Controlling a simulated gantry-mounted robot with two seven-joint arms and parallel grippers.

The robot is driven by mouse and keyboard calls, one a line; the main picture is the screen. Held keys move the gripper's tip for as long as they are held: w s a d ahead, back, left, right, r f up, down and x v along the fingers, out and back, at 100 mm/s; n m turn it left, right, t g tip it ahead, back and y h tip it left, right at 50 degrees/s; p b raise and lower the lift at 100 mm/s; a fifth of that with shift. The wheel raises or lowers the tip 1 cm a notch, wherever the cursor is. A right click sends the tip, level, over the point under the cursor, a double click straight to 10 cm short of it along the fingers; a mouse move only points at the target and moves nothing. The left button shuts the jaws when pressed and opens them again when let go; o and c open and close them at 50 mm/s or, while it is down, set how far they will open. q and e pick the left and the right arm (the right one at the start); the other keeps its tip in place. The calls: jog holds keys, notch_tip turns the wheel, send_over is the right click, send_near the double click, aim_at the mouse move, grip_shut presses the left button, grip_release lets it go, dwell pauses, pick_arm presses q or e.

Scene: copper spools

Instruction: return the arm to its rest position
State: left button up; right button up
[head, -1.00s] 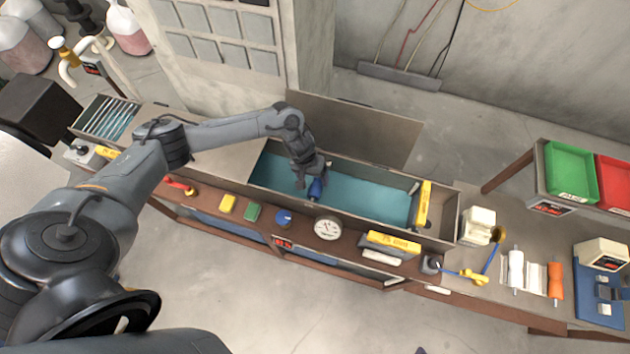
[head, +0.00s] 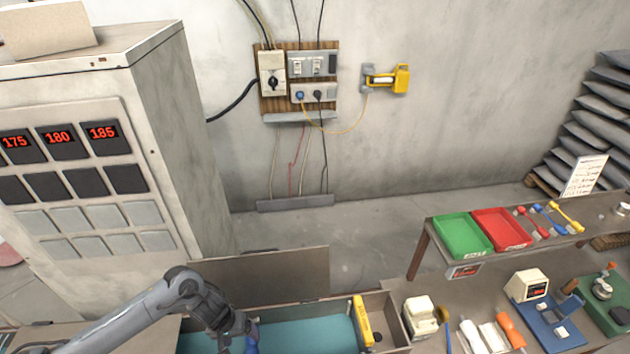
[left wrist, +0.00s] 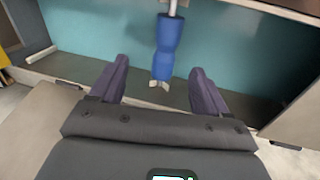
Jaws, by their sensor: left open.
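My left arm comes in from the lower left of the head view, and its gripper (head: 236,332) is over the left part of the teal-lined trough (head: 305,340). In the left wrist view my left gripper (left wrist: 158,72) is open, its two dark fingers spread apart. A blue-handled tool (left wrist: 165,45) with a metal shank stands between and beyond the fingertips, with a gap on each side. Its blue handle also shows beside the gripper at the bottom edge of the head view (head: 251,344). My right gripper is out of view.
A raised lid (head: 262,275) stands behind the trough, and a tall grey cabinet (head: 190,130) is at the left. Green (head: 463,234) and red (head: 502,229) trays sit on the right-hand table.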

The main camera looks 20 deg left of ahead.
pick_arm(q)
jog(key=s+d+r+m+t+p, duration=0.1)
jog(key=d+r+m+t, duration=0.1)
jog(key=d, duration=0.5)
jog(key=s+d+r+m+t+h+p, duration=0.1)
jog(key=s+d+r+m+t, duration=0.15)
jog(key=d, duration=0.35)
jog(key=s+d+r+m+t, duration=0.1)
jog(key=d+r+m, duration=0.1)
jog(key=d, duration=0.5)
jog(key=s+a+r+g+y+p, duration=0.1)
jog(key=s+a+r, duration=0.2)
jog(key=s+a, duration=0.2)
jog(key=s+a+r+g+y+p, duration=0.1)
jog(key=s+a+r+g, duration=0.1)
jog(key=s+a, duration=0.3)
jog(key=s+r, duration=0.1)
jog(key=s, duration=0.3)
jog(key=shift+s+a+r+y, duration=0.15)
jog(key=shift+s+a+y, duration=0.2)
jog(key=shift+y, duration=0.05)
